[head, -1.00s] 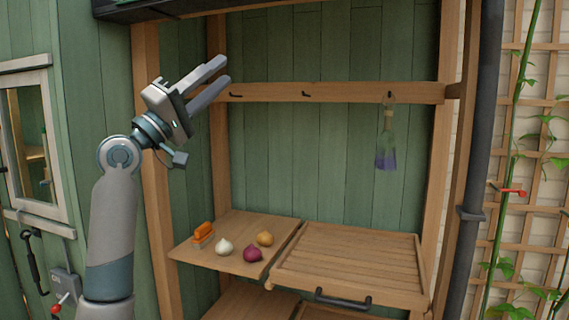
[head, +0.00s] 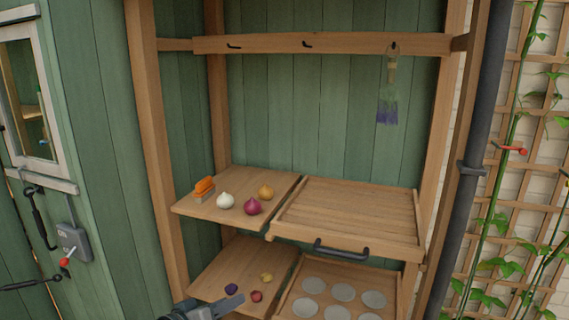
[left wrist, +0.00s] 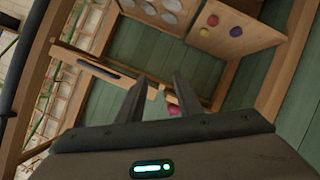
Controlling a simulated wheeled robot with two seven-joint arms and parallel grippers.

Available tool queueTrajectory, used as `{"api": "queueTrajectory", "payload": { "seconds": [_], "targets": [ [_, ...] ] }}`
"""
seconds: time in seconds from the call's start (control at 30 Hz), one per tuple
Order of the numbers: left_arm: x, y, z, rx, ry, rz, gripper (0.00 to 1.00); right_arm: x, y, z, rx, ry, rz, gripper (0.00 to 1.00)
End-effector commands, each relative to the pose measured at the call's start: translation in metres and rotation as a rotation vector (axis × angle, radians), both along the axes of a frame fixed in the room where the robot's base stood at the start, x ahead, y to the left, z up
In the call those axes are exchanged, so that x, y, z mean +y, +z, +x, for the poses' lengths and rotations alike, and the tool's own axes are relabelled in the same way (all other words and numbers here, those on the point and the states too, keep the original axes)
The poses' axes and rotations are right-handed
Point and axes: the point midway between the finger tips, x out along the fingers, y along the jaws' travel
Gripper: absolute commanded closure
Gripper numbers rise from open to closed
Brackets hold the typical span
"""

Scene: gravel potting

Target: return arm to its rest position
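My left gripper (head: 222,305) shows only at the bottom edge of the head view, low in front of the lower shelf. Most of the left arm is out of frame. In the left wrist view the two dark fingers (left wrist: 159,82) stand apart with nothing between them, so it is open and empty. My right arm and gripper are in neither view.
Small bulbs lie on the lower shelf (head: 222,268).

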Motion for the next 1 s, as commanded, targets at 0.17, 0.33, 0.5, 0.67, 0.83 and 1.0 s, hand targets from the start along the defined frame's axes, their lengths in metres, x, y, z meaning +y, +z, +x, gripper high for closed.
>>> {"api": "queueTrajectory", "payload": {
  "seconds": [0.17, 0.33, 0.5, 0.67, 0.83, 1.0],
  "targets": [
    [0.014, -0.085, -0.073, 0.135, 0.001, 0.164, 0.68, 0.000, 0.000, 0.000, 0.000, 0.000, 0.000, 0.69],
    [0.031, -0.147, -0.151, 0.263, -0.010, 0.318, 0.68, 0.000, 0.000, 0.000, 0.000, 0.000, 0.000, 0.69],
    [0.049, -0.191, -0.233, 0.395, -0.036, 0.459, 0.68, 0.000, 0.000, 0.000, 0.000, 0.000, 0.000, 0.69],
    [0.063, -0.211, -0.287, 0.480, -0.056, 0.547, 0.68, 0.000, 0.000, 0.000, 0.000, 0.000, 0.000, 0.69],
    [0.072, -0.221, -0.328, 0.544, -0.074, 0.608, 0.68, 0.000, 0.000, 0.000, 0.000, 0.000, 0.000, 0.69],
    [0.081, -0.226, -0.361, 0.596, -0.090, 0.658, 0.68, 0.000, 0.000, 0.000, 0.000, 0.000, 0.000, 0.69]
  ]
}}
